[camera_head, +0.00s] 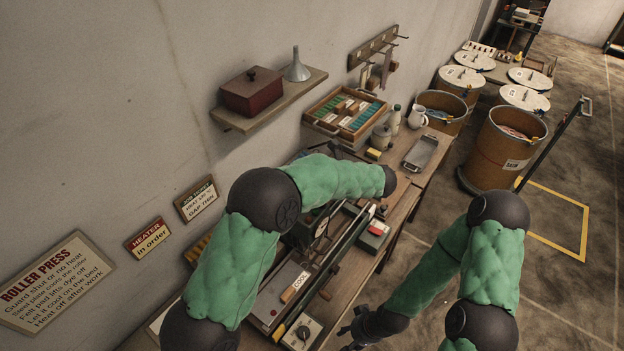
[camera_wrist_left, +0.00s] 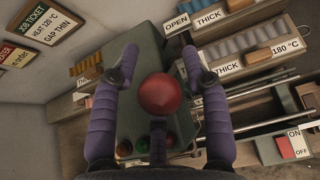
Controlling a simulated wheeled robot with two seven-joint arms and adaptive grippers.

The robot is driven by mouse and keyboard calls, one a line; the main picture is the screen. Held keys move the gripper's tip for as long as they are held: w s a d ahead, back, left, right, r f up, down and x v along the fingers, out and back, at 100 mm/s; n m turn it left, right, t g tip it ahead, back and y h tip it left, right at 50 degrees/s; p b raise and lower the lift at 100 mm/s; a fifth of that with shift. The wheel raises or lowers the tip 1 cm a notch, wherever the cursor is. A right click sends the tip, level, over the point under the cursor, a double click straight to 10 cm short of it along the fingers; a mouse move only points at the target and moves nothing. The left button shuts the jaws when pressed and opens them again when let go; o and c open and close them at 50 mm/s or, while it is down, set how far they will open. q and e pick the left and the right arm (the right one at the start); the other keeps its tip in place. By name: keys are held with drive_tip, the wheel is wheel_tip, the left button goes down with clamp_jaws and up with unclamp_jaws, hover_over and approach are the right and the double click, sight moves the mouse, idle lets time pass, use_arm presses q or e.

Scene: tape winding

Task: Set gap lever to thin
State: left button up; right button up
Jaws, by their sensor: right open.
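In the left wrist view a round red knob (camera_wrist_left: 160,95) sits between the two purple fingers of my left gripper (camera_wrist_left: 158,48), which is open, with space on both sides of the knob. It stands in front of a grey-green housing (camera_wrist_left: 145,45); I cannot tell for certain that it is the gap lever's knob. My right gripper (camera_head: 358,330) is open and empty beside the bench.
A job ticket (camera_head: 198,199) on the wall reads gap thin. A shelf (camera_head: 270,100) juts from the wall.

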use_arm(q)
drive_tip(key=shift+s+r, duration=0.15)
drive_tip(key=shift+r, duration=0.05)
drive_tip(key=v, duration=1.1)
drive_tip(key=shift+d, duration=0.35)
